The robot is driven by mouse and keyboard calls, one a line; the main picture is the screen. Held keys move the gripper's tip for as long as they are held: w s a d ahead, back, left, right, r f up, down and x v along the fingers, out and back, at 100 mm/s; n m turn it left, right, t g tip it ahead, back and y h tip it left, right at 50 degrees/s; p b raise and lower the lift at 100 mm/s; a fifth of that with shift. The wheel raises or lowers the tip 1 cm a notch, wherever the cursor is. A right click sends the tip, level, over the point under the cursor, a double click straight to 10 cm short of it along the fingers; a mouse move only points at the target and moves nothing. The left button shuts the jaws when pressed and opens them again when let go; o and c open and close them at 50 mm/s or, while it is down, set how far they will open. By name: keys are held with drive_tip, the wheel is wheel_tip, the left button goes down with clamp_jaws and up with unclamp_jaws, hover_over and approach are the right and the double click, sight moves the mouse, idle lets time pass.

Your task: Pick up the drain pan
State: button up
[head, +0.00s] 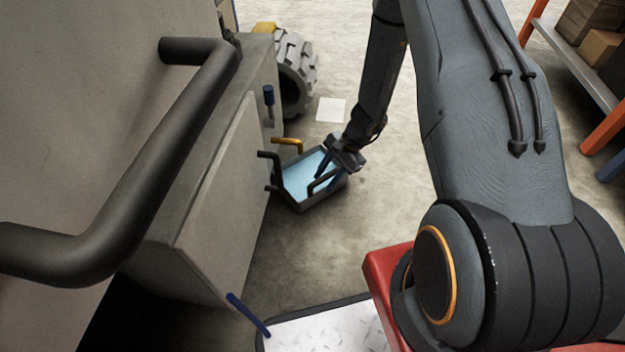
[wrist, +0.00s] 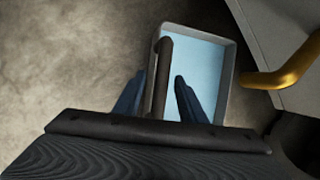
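The drain pan (head: 302,204) is a grey open tray on the floor beside the grey cabinet, with light blue inside. It also shows in the wrist view (wrist: 229,75). My gripper (head: 322,177) is over the pan's right side in the head view. In the wrist view its two dark blue fingers (wrist: 160,78) are apart, one on each side of the handle, with visible gaps. Whether the fingertips reach below the handle is hard to tell.
The cabinet (head: 222,205) stands close on the pan's left. A yellow pipe (head: 288,142) and a black pipe (head: 268,155) stick out from it near the pan. A tyre-like wheel (head: 295,75) stands behind. Open floor (head: 390,200) lies to the right.

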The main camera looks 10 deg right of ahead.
drive_tip(key=shift+f, duration=0.1)
clamp_jaws()
idle(1.5)
